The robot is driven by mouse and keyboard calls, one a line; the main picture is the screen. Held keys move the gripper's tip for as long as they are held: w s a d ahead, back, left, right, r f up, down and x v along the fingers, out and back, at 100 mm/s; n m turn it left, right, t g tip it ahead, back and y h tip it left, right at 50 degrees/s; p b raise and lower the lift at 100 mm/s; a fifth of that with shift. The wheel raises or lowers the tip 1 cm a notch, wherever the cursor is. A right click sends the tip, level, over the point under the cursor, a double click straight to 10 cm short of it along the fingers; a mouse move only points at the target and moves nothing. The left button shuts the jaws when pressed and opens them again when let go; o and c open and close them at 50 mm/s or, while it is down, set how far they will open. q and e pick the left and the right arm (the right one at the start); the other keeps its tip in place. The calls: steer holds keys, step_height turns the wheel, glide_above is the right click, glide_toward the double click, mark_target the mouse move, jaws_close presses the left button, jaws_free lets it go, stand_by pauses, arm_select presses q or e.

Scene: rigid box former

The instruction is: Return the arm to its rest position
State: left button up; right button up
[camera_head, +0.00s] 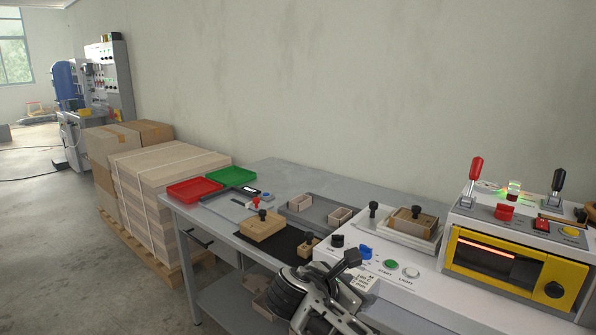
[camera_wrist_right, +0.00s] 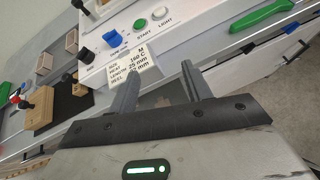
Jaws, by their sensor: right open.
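My right gripper (camera_head: 338,270) is low in the head view, in front of the white machine's control panel (camera_head: 405,283). In the right wrist view my right gripper (camera_wrist_right: 161,78) has its two dark fingers apart, with nothing between them. The fingers point toward the panel's front edge and its printed label (camera_wrist_right: 132,66). I cannot tell whether they touch the machine. My left gripper does not show in either view.
A grey table (camera_head: 262,172) holds red (camera_head: 194,190) and green (camera_head: 234,177) trays, a wooden block (camera_head: 262,228) and small boxes (camera_head: 300,202). A yellow-fronted unit (camera_head: 520,262) with levers stands right.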

steer(key=s+a+f+m+y, duration=0.2)
steer(key=s+f+m+y, duration=0.25)
steer(key=f, duration=0.45)
steer(key=s+a+f+m+y, duration=0.1)
steer(key=s+f+m+y, duration=0.25)
steer(key=s+f, duration=0.45)
steer(key=s+d+f+m+t+y, duration=0.1)
steer(key=s+d+m+y, duration=0.1)
steer(key=s+m, duration=0.5)
steer(key=s+d+m+t+y, duration=0.1)
steer(key=s+d+m+y, duration=0.1)
steer(key=s+d+m, duration=0.2)
steer(key=s+m, duration=0.2)
steer(key=s, duration=0.2)
steer(key=shift+d+f+m, duration=0.4)
